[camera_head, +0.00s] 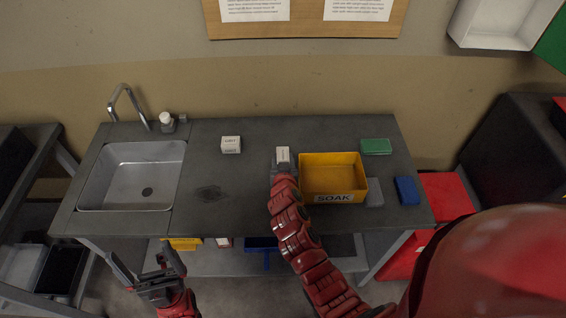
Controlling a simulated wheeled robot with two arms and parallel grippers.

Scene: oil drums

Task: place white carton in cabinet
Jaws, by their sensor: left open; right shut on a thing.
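My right gripper (281,164) is shut on a small white carton (283,153) over the middle of the counter, just left of the yellow bin. I cannot tell whether the carton is lifted off the counter. Another white carton (231,144) with dark print stands on the counter to the left. A white wall cabinet (496,42) is at the top right, partly cut off, with its green door (553,42) open. My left gripper (152,280) is open and empty, low in front of the counter's left part.
A yellow bin (334,197) marked SOAK stands on the counter (225,178). Green (376,146), blue (407,190) and grey (374,193) blocks lie near it. A sink (135,175) with a tap is at left. Red boxes (446,196) stand right of the counter.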

